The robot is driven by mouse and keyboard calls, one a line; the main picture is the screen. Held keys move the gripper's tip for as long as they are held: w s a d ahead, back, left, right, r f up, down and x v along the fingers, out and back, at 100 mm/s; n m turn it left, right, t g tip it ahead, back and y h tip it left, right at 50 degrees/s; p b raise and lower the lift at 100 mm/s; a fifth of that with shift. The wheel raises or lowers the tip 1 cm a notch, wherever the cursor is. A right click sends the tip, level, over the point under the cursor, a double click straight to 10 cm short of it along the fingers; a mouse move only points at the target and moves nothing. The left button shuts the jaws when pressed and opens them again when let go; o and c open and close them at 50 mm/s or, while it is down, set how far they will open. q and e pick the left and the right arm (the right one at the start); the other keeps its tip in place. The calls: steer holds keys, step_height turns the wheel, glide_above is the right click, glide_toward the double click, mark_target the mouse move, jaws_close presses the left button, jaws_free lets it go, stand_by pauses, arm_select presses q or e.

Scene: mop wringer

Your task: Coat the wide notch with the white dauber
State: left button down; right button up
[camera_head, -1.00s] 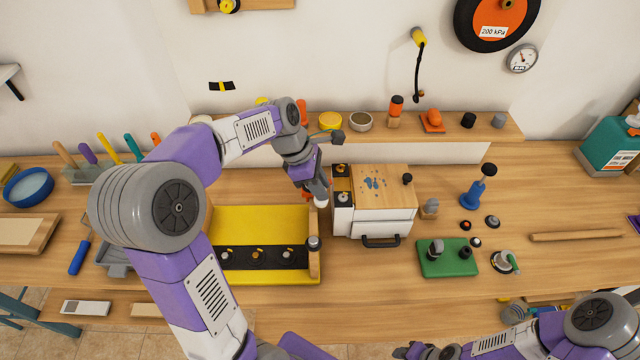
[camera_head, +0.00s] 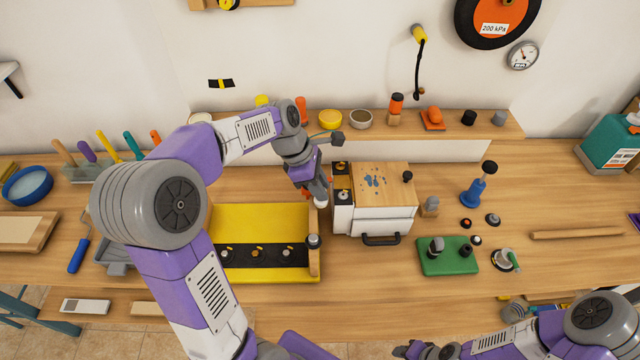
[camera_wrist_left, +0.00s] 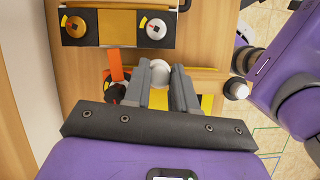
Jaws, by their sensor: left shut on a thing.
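My left gripper (camera_head: 320,194) is above the gap between the yellow tray (camera_head: 262,220) and the white box with a wooden top (camera_head: 372,212). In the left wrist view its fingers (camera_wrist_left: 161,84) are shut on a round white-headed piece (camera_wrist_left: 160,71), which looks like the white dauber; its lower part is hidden. An orange upright piece (camera_wrist_left: 115,62) stands close beside the fingers. I cannot make out the wide notch for certain. My right gripper (camera_head: 426,351) is at the bottom edge, cut off, and its jaws are unclear.
The tray carries a black strip (camera_head: 262,255) with several knobs and a wooden bar (camera_head: 314,262) at its right end. A green block (camera_head: 447,259) with pegs and a blue stand (camera_head: 474,193) are to the right. A shelf (camera_head: 450,130) with small items runs behind. The front table strip is fairly clear.

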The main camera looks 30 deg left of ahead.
arm_select(q)
steer(key=shift+s+a+r+p, duration=0.1)
steer(key=shift+s+a+p, duration=0.3)
steer(key=shift+a, duration=0.35)
steer(key=shift+w+d+p, duration=0.4)
steer(key=shift+d+p, duration=0.4)
steer(key=shift+p, duration=0.6)
step_height(320, 180, up, 7)
steer(key=p, duration=0.7)
steer(key=shift+p, duration=0.3)
